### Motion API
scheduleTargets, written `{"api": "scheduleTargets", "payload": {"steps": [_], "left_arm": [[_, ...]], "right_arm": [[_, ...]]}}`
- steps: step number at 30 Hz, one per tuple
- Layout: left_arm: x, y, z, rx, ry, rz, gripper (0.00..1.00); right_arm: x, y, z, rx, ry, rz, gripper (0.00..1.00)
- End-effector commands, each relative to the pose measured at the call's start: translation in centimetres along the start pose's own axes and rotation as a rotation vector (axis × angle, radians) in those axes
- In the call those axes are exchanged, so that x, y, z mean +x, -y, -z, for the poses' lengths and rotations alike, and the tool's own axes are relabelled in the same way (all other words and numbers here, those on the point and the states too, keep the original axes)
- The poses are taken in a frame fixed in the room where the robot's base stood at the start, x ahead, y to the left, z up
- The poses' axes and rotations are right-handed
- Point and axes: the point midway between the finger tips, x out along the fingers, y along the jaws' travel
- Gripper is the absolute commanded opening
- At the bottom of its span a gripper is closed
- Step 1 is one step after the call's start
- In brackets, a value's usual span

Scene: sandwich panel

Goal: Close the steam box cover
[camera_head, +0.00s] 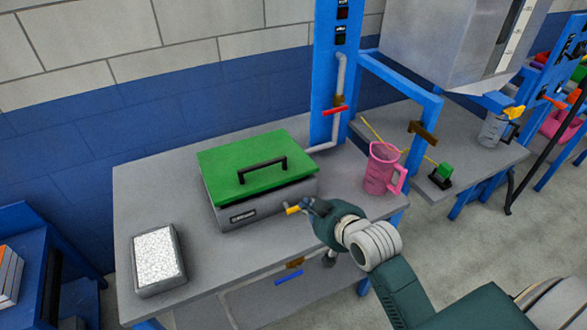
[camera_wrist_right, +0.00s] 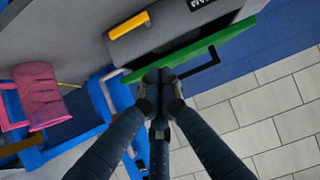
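The steam box (camera_head: 262,209) is a grey box on the table, with a label on its front. Its green cover (camera_head: 228,160) lies over the top with a black handle (camera_head: 262,168). In the right wrist view the green cover (camera_wrist_right: 225,41) shows edge-on, with a dark band between it and the grey box (camera_wrist_right: 185,18); I cannot tell whether it is fully down. My right gripper (camera_head: 310,206) is beside the box's front right corner. In the wrist view its fingertips (camera_wrist_right: 160,75) are together at the cover's edge, with nothing visible between them. My left gripper is out of view.
A yellow handle (camera_head: 292,210) sticks out from the box near my right gripper. A pink mug (camera_head: 381,170) stands right of the box. A white-filled tray (camera_head: 157,258) lies at the left. Blue posts and a pipe rise behind the table (camera_head: 150,190).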

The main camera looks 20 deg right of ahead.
Motion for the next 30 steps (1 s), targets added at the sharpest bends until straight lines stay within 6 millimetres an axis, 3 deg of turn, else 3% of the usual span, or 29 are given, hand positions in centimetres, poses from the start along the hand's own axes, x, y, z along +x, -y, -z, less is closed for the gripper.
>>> {"api": "scheduleTargets", "payload": {"steps": [1,3,6,9,17,30], "left_arm": [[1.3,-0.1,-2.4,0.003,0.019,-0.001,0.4],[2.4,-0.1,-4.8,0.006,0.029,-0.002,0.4],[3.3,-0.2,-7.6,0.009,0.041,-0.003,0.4],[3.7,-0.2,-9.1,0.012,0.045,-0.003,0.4],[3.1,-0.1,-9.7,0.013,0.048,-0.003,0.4],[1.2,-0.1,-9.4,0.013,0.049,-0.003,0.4]], "right_arm": [[0.5,-0.7,1.7,0.008,-0.047,-0.006,0.0],[1.0,-1.5,3.7,0.017,-0.102,-0.014,0.0],[1.4,-2.4,5.7,0.028,-0.161,-0.021,0.0],[1.5,-2.9,6.9,0.034,-0.194,-0.026,0.0],[3.5,-3.2,8.0,0.039,-0.208,-0.028,0.0],[11.6,-3.4,9.6,0.038,-0.206,-0.027,0.0]]}}
